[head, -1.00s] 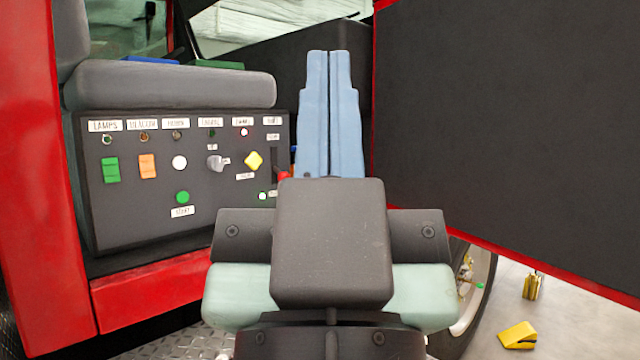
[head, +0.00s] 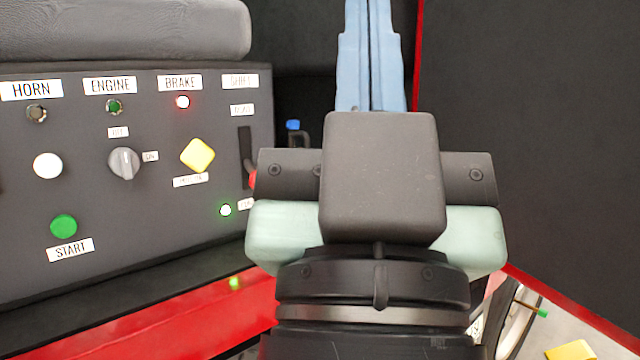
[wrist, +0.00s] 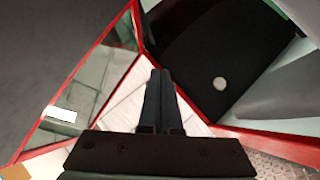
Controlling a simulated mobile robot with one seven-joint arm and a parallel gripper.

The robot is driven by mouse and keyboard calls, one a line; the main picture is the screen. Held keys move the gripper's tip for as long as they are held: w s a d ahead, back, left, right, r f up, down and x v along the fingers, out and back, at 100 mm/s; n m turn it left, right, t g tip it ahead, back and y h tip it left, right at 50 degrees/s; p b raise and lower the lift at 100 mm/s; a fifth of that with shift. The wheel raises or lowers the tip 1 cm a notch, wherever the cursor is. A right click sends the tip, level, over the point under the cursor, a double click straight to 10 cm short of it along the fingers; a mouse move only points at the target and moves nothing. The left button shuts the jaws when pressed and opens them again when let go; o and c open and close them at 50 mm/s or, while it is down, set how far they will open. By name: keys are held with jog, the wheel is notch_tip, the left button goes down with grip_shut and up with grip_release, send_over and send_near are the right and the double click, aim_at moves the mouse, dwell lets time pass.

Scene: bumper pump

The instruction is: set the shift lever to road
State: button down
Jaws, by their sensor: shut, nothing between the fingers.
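The shift lever (head: 252,180) has a red knob at the lower end of a dark vertical slot (head: 245,145) at the panel's right edge. My gripper's body partly hides it. A small label (head: 241,110) above the slot seems to read ROAD; the label (head: 245,204) below is partly covered. My gripper (head: 370,12) is shut and empty, its pale blue fingers pointing up and away, right of the lever and apart from it. The fingertips run out of the head view at the top. The wrist view shows the dark fingers (wrist: 158,75) together, with no lever visible.
The control panel (head: 100,225) carries a yellow knob (head: 197,155), a grey engine switch (head: 124,163) and a green start button (head: 63,225). The brake lamp (head: 183,102) glows red; a green lamp (head: 225,210) glows below the slot. A dark red-edged door (head: 530,130) stands right of my gripper.

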jog(key=w+a+f+m+g+y+p, duration=0.25)
jog(key=w+f+m+g, duration=0.2)
jog(key=w, duration=0.45)
jog(key=w+a+f+m+g+y+p, duration=0.1)
jog(key=w+f+m+g+y+p, duration=0.2)
jog(key=w+m, duration=0.5)
jog(key=w+a+f+m+g+y+p, duration=0.1)
jog(key=w+a+f+m+g+y, duration=0.1)
jog(key=f+m, duration=0.5)
jog(key=w+a+f+m+g+y+p, duration=0.1)
jog(key=w+a+f+m+g+p, duration=0.1)
jog(key=w+a+f+m+g, duration=0.2)
jog(key=shift+w+f+m+g+y, duration=0.35)
jog(key=shift+w+f+m+g, duration=1.05)
jog(key=shift+w+f, duration=0.65)
